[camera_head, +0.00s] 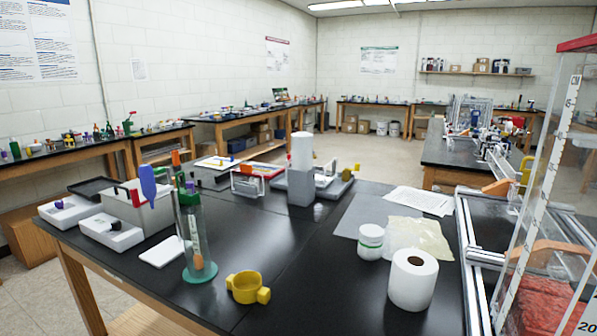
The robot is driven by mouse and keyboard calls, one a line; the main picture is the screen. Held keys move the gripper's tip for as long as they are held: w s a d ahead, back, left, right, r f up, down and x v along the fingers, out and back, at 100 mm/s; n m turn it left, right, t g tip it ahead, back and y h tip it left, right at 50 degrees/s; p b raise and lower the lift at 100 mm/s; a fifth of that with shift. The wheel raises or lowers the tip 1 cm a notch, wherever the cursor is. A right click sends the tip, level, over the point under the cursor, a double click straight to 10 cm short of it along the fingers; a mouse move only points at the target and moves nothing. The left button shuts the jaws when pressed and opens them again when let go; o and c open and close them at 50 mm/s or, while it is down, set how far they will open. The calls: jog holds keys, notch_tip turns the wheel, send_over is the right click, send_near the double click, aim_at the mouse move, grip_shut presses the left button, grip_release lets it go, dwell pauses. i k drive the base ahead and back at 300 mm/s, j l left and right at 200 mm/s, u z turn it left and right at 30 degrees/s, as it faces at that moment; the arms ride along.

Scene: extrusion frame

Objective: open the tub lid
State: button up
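The black table (290,268) is clear left of the tub. A yellow two-handled cup (247,287) and a clear cylinder on a green base (200,272) stand front left. Papers (416,201) lie behind the tub. A metal-framed clear tank (555,200) borders the right.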

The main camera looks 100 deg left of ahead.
aim_at(121, 193)
jog(key=u, duration=3.65)
